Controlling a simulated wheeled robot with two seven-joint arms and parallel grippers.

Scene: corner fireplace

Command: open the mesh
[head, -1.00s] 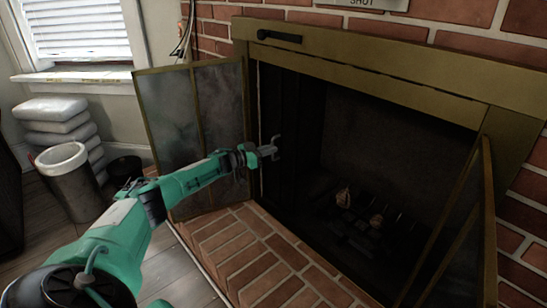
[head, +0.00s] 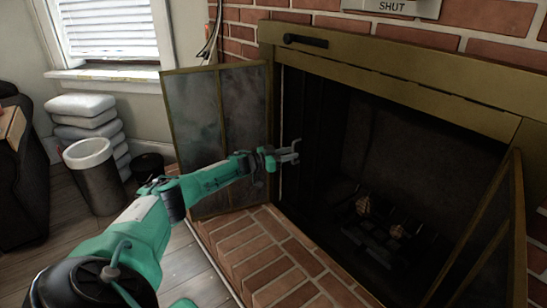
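The fireplace (head: 400,75) has a brass-coloured frame and a dark firebox. Its left glass door (head: 215,115) is swung outward to the left, and its right glass door (head: 490,240) is swung outward at the right edge. My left gripper (head: 294,152) is open and empty at the left side of the firebox opening, in front of the dark folded panel there. That dark panel (head: 312,115) looks like the mesh gathered at the left, but the shadow makes it hard to tell. My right gripper is not in view.
A brick hearth (head: 265,255) lies below the opening. A log grate (head: 385,235) sits inside the firebox. A bin (head: 93,180), stacked bags (head: 85,118) and a small black pot (head: 148,166) stand at the left. The wooden floor at lower left is partly clear.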

